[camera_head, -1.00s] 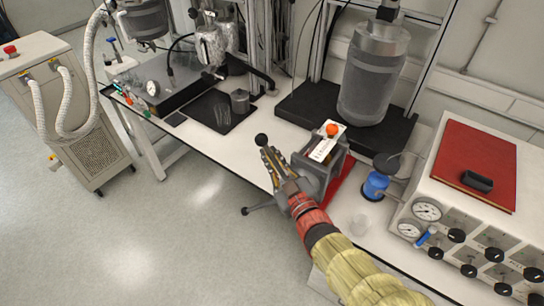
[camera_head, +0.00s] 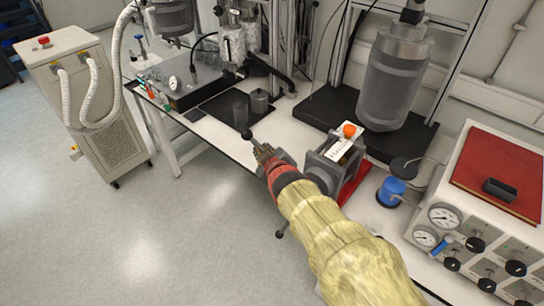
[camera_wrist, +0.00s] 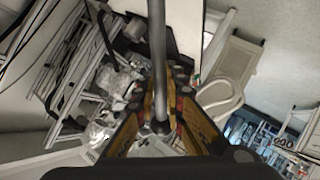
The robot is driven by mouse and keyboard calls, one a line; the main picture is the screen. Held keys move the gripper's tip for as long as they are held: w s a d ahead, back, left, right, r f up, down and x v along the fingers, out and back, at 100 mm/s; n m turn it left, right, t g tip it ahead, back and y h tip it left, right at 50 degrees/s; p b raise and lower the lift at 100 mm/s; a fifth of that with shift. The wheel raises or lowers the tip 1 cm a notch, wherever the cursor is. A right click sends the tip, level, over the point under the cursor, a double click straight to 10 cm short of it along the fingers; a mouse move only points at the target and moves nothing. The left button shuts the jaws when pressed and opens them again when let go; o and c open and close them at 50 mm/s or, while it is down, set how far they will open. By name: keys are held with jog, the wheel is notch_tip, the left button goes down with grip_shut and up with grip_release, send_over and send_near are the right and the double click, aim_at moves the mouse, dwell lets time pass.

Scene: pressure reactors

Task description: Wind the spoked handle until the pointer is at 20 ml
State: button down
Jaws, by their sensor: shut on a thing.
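The hand pump (camera_head: 335,165) stands at the front edge of the bench, with a white scale plate (camera_head: 337,150) and an orange ball (camera_head: 349,130) on top. The scale marks and the pointer are too small to read. Its spoked handle is on the left side, mostly hidden by my arm. One black ball end (camera_head: 247,133) shows just beyond my fingers, another (camera_head: 281,234) below my arm. My gripper (camera_head: 263,153) is shut on a spoke. In the wrist view, the grey spoke (camera_wrist: 157,45) runs between my fingers (camera_wrist: 160,100).
A blue-capped bottle (camera_head: 391,190) stands right of the pump, near a gauge panel (camera_head: 460,235). A large grey vessel (camera_head: 393,80) stands behind on a black base. Left of the handle is open floor (camera_head: 160,230); a chiller cart (camera_head: 95,110) is farther left.

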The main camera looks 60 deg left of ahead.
jog(key=s+a+f+n+h+b, duration=0.1)
jog(key=a+f+h+b, duration=0.3)
jog(key=f, duration=0.5)
jog(key=shift+s+a+n+h, duration=0.25)
jog(key=shift+n+h, duration=0.25)
jog(key=shift+h, duration=0.2)
jog(key=shift+f, duration=0.15)
jog(key=c, duration=2.1)
grip_release()
jog(key=shift+o, duration=1.1)
jog(key=shift+r+t, duration=0.2)
jog(key=shift+t, duration=0.1)
jog(key=v, duration=1.1)
jog(key=shift+d+r, duration=0.25)
jog(key=shift+d, duration=0.05)
jog(key=shift+o, duration=0.2)
